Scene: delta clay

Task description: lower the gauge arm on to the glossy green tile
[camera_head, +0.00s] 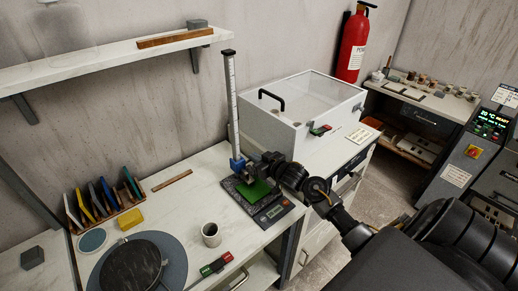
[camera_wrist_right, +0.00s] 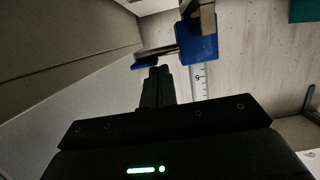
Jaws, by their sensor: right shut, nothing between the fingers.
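The gauge stand has a tall upright scale post (camera_head: 232,105) with a blue slider (camera_head: 237,163) low on it. The glossy green tile (camera_head: 257,191) lies flat on the stand's dark base, partly covered by my arm. My right gripper (camera_head: 252,166) is beside the slider, above the tile. In the right wrist view my fingers (camera_wrist_right: 157,80) are shut and empty, with their tips close to the gauge arm (camera_wrist_right: 158,52); I cannot tell if they touch it. The blue slider (camera_wrist_right: 198,38) and the scale (camera_wrist_right: 200,80) show there too. The arm's contact with the tile is hidden. My left gripper is not in view.
A rack of coloured tiles (camera_head: 103,203) is at left. A white lidded box (camera_head: 303,108) stands behind my right arm.

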